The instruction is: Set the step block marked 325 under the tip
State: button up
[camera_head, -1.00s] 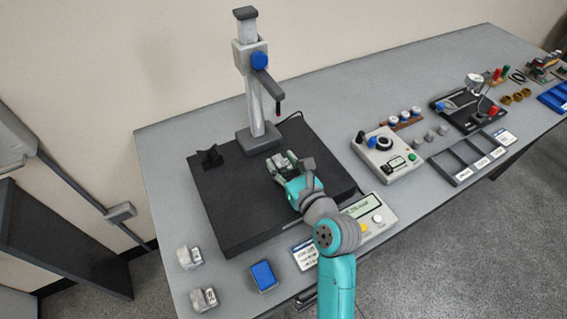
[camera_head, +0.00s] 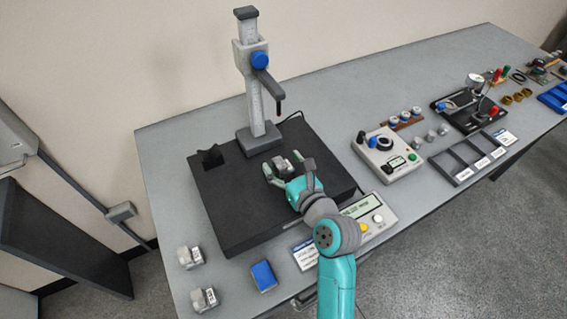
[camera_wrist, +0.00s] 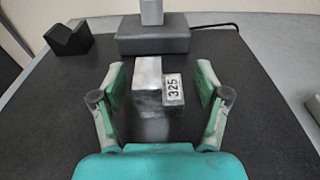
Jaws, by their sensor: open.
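The step block marked 325 (camera_wrist: 158,85) is a grey metal piece with a taller part and a lower step carrying the label. It sits on the black plate (camera_wrist: 245,120), between my open fingers, with a gap on each side. It also shows small in the head view (camera_head: 282,165). My gripper (camera_head: 281,167) is low over the plate; in the wrist view its green-padded fingers (camera_wrist: 161,88) are spread around the block. The dark tip (camera_head: 278,111) hangs from the arm of the height stand (camera_head: 257,85). I cannot tell whether the block is straight below it.
The stand's base (camera_wrist: 153,38) is behind the block. A black V-shaped holder (camera_wrist: 68,38) is at the plate's far left. Two other step blocks (camera_head: 189,258) (camera_head: 204,300) and a blue pad (camera_head: 264,276) lie front left. A display box (camera_head: 368,214) is at right.

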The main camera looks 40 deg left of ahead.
jog(key=shift+f, duration=0.1)
jog(key=v, duration=1.2)
